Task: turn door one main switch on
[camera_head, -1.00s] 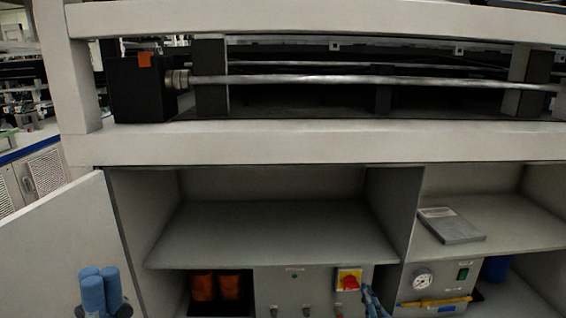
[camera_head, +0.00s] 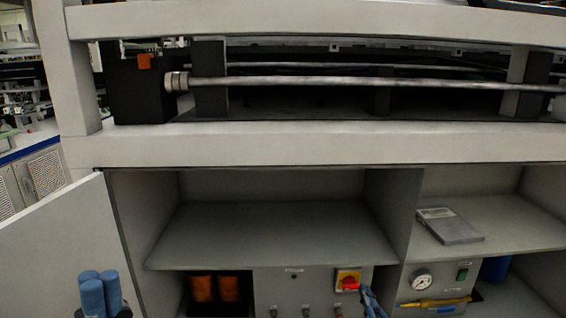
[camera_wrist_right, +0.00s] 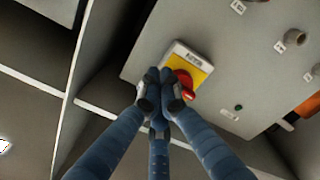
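The main switch (camera_head: 348,280) is a red rotary knob on a yellow plate, set in the grey panel in the lower cabinet. In the right wrist view the red knob (camera_wrist_right: 186,84) sits just right of my fingertips, and its handle is slanted. My right gripper (camera_head: 367,293) has its blue fingers drawn together beside the knob; it also shows in the right wrist view (camera_wrist_right: 162,82). Contact with the knob cannot be told for sure. My left gripper (camera_head: 98,279) is at the lower left, before the open door, its fingers close together and nothing seen in them.
The open cabinet door (camera_head: 62,245) stands at the left. A pressure gauge box (camera_head: 436,285) is right of the panel. A grey flat device (camera_head: 449,226) lies on the right shelf. Orange cylinders (camera_head: 202,288) stand left of the panel. The middle shelf (camera_head: 275,235) is bare.

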